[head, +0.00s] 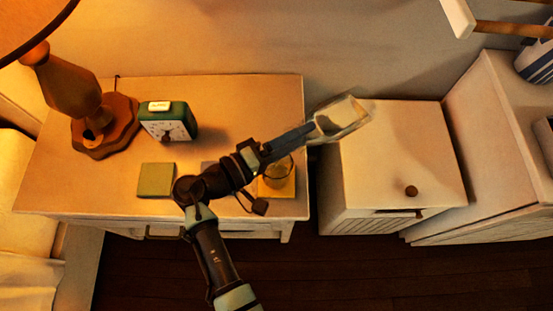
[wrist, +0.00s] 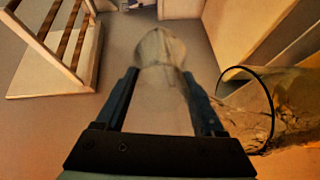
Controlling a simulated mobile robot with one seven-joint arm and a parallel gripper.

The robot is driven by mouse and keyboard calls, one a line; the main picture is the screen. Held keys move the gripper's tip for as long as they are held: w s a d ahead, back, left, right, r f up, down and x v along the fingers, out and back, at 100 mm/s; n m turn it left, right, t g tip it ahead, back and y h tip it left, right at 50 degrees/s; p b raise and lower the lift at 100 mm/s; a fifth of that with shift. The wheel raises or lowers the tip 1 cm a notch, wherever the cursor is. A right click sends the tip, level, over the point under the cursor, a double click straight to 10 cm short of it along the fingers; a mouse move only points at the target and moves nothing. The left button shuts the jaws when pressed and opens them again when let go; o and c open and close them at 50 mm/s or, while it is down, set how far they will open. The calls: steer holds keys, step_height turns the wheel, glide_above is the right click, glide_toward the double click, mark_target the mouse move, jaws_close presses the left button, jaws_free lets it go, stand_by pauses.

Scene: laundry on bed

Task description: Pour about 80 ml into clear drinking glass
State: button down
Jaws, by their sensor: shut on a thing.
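My gripper (head: 312,130) is shut on a clear vessel (head: 346,117), which reaches out past the fingertips to the upper right, above the gap between nightstand and hamper. In the wrist view the vessel (wrist: 160,50) is between the two fingers, see-through and pale; its tilt and liquid level are hard to tell. The clear drinking glass (head: 280,168) stands on a yellow coaster (head: 287,188) at the nightstand's right front, partly hidden by my arm. In the wrist view the glass (wrist: 265,105) is right of the fingers, its dark round rim showing; its contents are unclear.
The wooden nightstand (head: 230,100) also bears a lamp (head: 105,120), a green clock (head: 168,120) and an olive square (head: 156,180). A white hamper-like cabinet (head: 400,150) with a round knob stands to the right. A white rack (wrist: 60,45) shows in the wrist view.

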mark_target(330, 121)
steer(key=shift+r, duration=0.15)
steer(key=shift+w+d+r+y+p, duration=0.1)
steer(key=shift+r+y+p, duration=0.25)
steer(key=shift+p, duration=0.65)
steer(key=y+p, duration=0.1)
steer(key=d+g+p, duration=0.1)
steer(key=p, duration=0.1)
steer(key=shift+w+d+f+y, duration=0.1)
steer(key=shift+w+d+y, duration=0.1)
steer(key=shift+w+y, duration=0.15)
steer(key=shift+p, duration=0.45)
steer(key=shift+g+y, duration=0.3)
steer(key=shift+r+p, duration=0.35)
steer(key=shift+p, duration=0.75)
steer(key=shift+y, duration=0.3)
steer(key=shift+f, duration=0.15)
steer(key=shift+g+p, duration=0.3)
